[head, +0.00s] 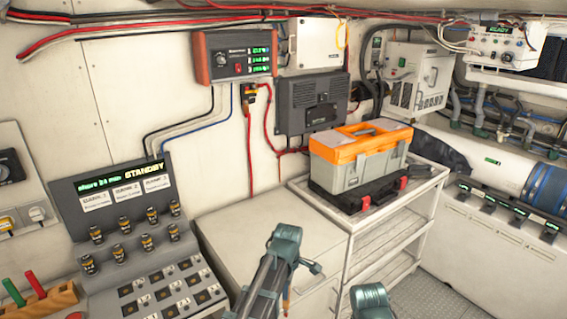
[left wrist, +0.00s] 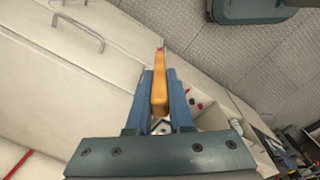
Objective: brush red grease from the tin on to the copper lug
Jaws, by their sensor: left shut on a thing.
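In the left wrist view my left gripper (left wrist: 160,85) is shut on a brush (left wrist: 159,92) with an orange-tan handle. The brush points away from the wrist, and its narrow dark reddish end is clear of the fingers. In the head view my left arm rises at the bottom centre, and its fingers are hidden. A part of my right arm shows at the bottom edge; the right gripper is not in view. I cannot make out the tin of grease or the copper lug in either view.
A white cabinet (head: 225,225) stands behind my left arm. An orange and grey toolbox (head: 350,170) sits on a black case on a white shelf unit (head: 398,237). A sloped switch console (head: 165,285) is at left. Cables and boxes line the wall.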

